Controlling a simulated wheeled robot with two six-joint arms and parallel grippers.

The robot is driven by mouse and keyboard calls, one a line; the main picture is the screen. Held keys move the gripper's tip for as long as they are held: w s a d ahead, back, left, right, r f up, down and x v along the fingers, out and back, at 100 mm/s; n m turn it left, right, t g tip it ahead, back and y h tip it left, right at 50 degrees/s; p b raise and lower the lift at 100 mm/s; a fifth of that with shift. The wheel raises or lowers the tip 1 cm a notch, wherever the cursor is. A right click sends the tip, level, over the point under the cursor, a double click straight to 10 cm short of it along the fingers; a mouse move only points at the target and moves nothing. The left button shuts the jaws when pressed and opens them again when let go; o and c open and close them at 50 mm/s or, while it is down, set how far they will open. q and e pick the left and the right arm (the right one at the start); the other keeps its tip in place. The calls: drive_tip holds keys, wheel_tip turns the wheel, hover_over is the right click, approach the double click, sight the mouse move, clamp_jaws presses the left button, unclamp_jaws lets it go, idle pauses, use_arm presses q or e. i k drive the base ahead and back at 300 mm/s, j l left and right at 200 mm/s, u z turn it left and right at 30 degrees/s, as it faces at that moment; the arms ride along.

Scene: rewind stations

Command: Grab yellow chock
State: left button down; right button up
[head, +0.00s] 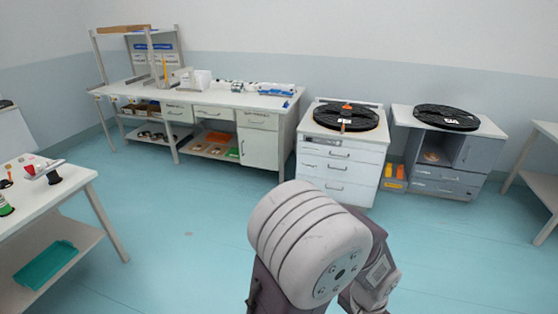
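Two small yellow-orange blocks (394,171) stand upright in a low bin on the floor, in the gap between the white drawer cabinet and the grey cabinet. They may be chocks; they are too small to tell for sure. A large rounded link of one of my arms fills the bottom middle of the head view, well in front of the bin. The fingers of my left and right grippers do not show.
The white drawer cabinet (340,165) and the grey cabinet (446,185) each carry a black reel. A long workbench (195,98) stands along the back wall. A white table (60,190) is at the left, another at the right edge. The blue floor between is clear.

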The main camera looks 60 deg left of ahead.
sight(388, 171)
drive_tip(key=u, duration=0.95)
drive_tip(key=i+l+z, duration=0.15)
drive_tip(key=i, duration=0.55)
drive_tip(key=i+z, duration=0.15)
drive_tip(key=i, duration=0.55)
drive_tip(key=i+j+z, duration=0.15)
drive_tip(key=i, duration=0.55)
drive_tip(key=i+j+z, duration=0.1)
drive_tip(key=i, duration=0.65)
drive_tip(key=i+l+u, duration=0.2)
drive_tip(key=i, duration=0.3)
drive_tip(key=i+u, duration=0.15)
drive_tip(key=i, duration=0.3)
drive_tip(key=i+l+u, duration=0.2)
drive_tip(key=i, duration=0.3)
drive_tip(key=i+l+u, duration=0.15)
drive_tip(key=u, duration=0.35)
drive_tip(key=i+l+u, duration=0.3)
drive_tip(key=u, duration=0.15)
drive_tip(key=i+l+u, duration=0.25)
drive_tip(key=u, duration=0.25)
drive_tip(key=i+l+u, duration=0.1)
drive_tip(key=l+u, duration=0.75)
drive_tip(key=u, duration=0.15)
drive_tip(key=i+l+u, duration=0.1)
drive_tip(key=l, duration=0.3)
drive_tip(key=i+l+u, duration=0.15)
drive_tip(key=l, duration=0.3)
drive_tip(key=l+u, duration=0.1)
drive_tip(key=l, duration=0.3)
